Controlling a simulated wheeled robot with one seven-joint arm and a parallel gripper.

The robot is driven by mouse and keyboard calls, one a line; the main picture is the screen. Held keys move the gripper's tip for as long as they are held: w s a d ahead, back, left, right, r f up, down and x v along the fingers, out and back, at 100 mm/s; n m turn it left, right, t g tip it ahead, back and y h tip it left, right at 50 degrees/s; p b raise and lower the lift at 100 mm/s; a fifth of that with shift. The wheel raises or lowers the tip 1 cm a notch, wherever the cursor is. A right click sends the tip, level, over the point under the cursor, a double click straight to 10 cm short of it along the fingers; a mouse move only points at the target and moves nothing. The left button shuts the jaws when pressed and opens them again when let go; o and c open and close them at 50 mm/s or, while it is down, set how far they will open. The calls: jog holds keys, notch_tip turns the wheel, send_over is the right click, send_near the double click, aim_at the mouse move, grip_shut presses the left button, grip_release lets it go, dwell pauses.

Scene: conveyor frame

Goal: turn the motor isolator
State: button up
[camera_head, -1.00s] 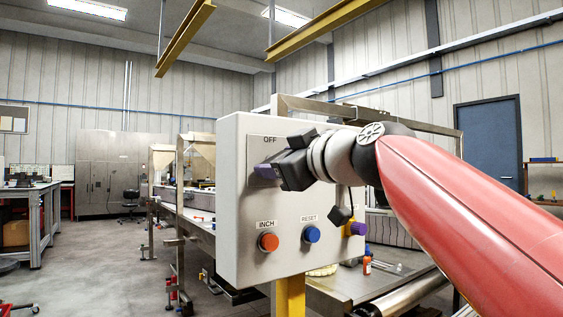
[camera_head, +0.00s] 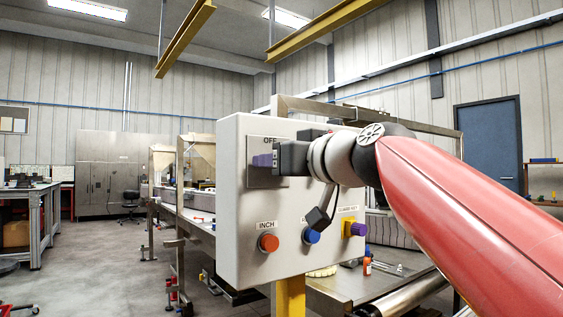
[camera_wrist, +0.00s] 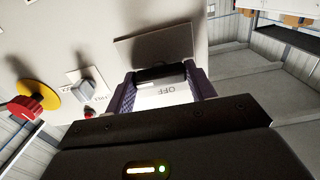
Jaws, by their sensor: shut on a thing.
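The motor isolator's plate (camera_head: 256,178), marked OFF, is on the upper left of the pale control box (camera_head: 245,245). My gripper (camera_head: 262,161) is in front of this plate, its purple fingertips close to it. In the wrist view my gripper (camera_wrist: 162,80) has its two purple fingers on either side of the black isolator handle (camera_wrist: 160,72), shut on it. The OFF label (camera_wrist: 170,90) shows upside down between the fingers. In the head view my gripper hides the handle, so its angle there cannot be told.
The box also carries an orange-red INCH button (camera_head: 268,242), a partly covered blue button (camera_head: 312,236) and a purple knob on a yellow plate (camera_head: 358,229). A yellow post (camera_head: 290,297) holds the box. A conveyor frame (camera_head: 345,285) stands behind it.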

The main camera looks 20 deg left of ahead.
jog(key=o, duration=1)
jog(key=b+v, duration=0.2)
jog(key=v, duration=0.6)
jog(key=s+d+f+m+g+h, duration=0.1)
jog(key=d+f+m+h, duration=0.4)
jog(key=f, duration=0.6)
jog(key=s+d+f+h, duration=0.1)
jog(key=d+f+h, duration=0.1)
jog(key=d+f, duration=0.65)
jog(key=s+d+f+m+g+h, duration=0.1)
jog(key=s+d+f+h, duration=0.1)
jog(key=f, duration=0.7)
jog(key=s+d+f+m+g+h, duration=0.2)
jog(key=s+d+f, duration=0.2)
jog(key=s+f, duration=0.3)
jog(key=s+d+f+m+g+h, duration=0.1)
jog(key=s+d+f, duration=0.3)
jog(key=f, duration=0.9)
jog(key=shift+s+f+m+g+h, duration=0.25)
jog(key=shift+s+m+g+h, duration=0.2)
jog(key=shift+h, duration=0.45)
